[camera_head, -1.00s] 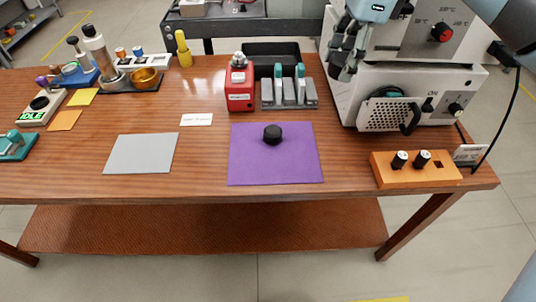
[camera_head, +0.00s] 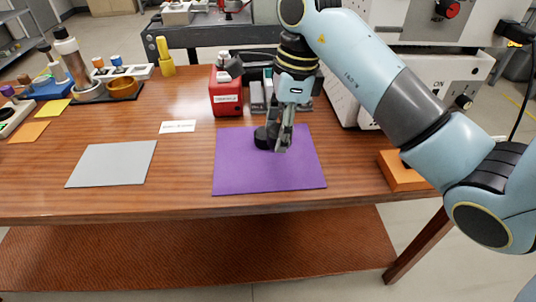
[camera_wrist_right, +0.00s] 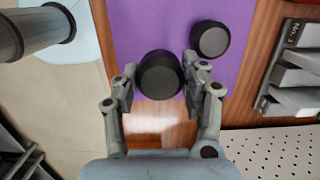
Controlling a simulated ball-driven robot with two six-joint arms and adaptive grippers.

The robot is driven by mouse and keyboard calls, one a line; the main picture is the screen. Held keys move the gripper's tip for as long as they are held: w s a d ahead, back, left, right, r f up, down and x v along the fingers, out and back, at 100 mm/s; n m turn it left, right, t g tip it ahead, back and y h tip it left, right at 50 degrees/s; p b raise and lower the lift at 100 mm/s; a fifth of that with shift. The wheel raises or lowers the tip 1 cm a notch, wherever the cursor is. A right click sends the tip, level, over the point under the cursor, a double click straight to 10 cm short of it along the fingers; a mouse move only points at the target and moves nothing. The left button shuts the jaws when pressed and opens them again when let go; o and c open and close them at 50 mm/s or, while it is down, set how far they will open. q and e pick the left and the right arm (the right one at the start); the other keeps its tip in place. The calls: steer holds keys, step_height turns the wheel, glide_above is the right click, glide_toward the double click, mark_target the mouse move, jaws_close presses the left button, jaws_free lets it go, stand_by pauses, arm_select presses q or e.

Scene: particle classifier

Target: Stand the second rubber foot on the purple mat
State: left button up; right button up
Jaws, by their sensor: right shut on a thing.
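The purple mat (camera_head: 270,178) lies flat on the table. One black rubber foot (camera_head: 263,138) stands on its far part; it also shows in the right wrist view (camera_wrist_right: 210,39), to the right of my fingers and apart from them. My right gripper (camera_head: 283,145) is low over the far part of the mat, just right of that foot. In the right wrist view it (camera_wrist_right: 158,82) is shut on a second black rubber foot (camera_wrist_right: 160,75). I cannot tell whether the held foot touches the mat. In the head view my fingers largely hide it. My left gripper is not in view.
A red device (camera_head: 226,98) and a grey rack (camera_head: 258,98) stand behind the mat. An orange block (camera_head: 398,175) at the right is partly hidden by my arm. A grey mat (camera_head: 112,165) and a white label card (camera_head: 178,127) lie left. The mat's front part is clear.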

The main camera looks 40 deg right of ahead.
mark_target(270, 132)
steer(key=shift+w+a+f, duration=0.2)
steer(key=shift+a+f, duration=0.15)
steer(key=shift+a, duration=0.2)
steer(key=shift+w+a+f, duration=0.15)
steer(key=shift+a+f, duration=0.15)
steer(key=shift+a, duration=0.2)
steer(key=shift+a+f, duration=0.1)
steer(key=shift+f, duration=0.2)
steer(key=shift+f+b, duration=0.3)
steer(key=shift+f, duration=1.5)
steer(key=shift+f, duration=0.2)
steer(key=o, duration=0.9)
steer(key=shift+r, duration=0.1)
